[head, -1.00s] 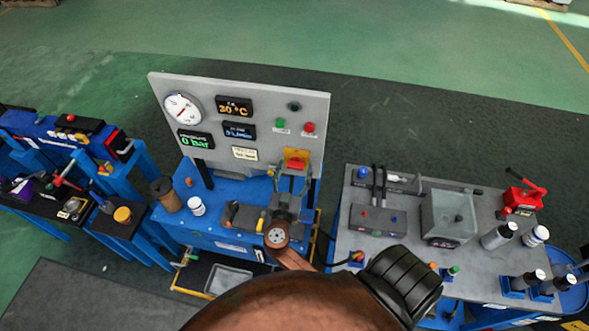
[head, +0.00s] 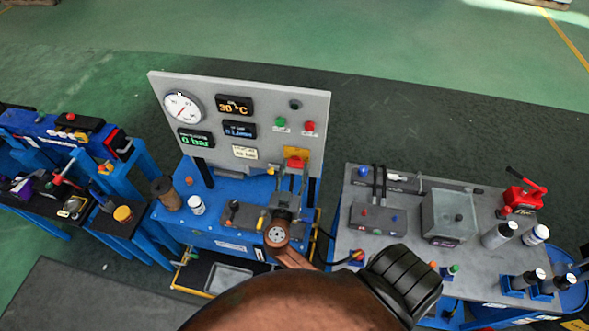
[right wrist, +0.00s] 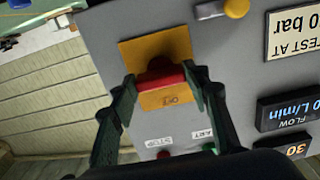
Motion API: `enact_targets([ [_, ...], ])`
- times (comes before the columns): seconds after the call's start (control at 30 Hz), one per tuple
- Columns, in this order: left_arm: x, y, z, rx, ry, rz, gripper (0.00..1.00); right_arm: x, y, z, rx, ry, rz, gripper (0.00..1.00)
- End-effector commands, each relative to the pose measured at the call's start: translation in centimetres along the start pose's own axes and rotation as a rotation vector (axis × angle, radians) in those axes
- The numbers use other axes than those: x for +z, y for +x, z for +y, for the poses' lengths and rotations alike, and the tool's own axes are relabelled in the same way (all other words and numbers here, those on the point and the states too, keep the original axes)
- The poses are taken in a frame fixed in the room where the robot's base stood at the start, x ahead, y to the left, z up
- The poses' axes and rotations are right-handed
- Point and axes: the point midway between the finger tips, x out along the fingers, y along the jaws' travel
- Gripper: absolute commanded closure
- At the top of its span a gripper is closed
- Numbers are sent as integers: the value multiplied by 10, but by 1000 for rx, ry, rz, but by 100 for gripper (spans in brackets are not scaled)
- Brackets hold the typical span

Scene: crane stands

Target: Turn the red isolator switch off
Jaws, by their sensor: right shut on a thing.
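The red isolator switch (head: 295,163) sits on a yellow plate (head: 297,152) at the lower right of the grey panel (head: 270,100). In the right wrist view the red handle (right wrist: 160,76) lies across the picture between my fingers, on its yellow plate (right wrist: 180,43). My right gripper (head: 292,172) is at the switch; in the right wrist view its two fingers (right wrist: 160,88) are shut on the handle from both sides. Lettering shows on the plate below the handle, partly hard to read. My left gripper is not in view.
The panel carries a dial gauge (head: 182,107), several displays, a green button (head: 280,122) and a red button (head: 309,127). A blue bench (head: 225,222) stands below. A grey table (head: 400,262) with bottles and a red lever tool (head: 524,199) is at the right.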

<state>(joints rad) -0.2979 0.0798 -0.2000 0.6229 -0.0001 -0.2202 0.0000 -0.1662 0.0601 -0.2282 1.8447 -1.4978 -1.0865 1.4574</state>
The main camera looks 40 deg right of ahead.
Motion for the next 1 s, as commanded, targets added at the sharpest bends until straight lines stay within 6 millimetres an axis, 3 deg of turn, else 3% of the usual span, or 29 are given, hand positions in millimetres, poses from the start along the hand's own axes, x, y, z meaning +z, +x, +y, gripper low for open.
enact_targets([
  [0.37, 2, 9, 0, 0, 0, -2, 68, 1, 0, 0, 2, -174, 0, 81],
  [1.0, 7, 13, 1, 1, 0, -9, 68, -2, 0, 0, 1, -773, 0, 81],
])
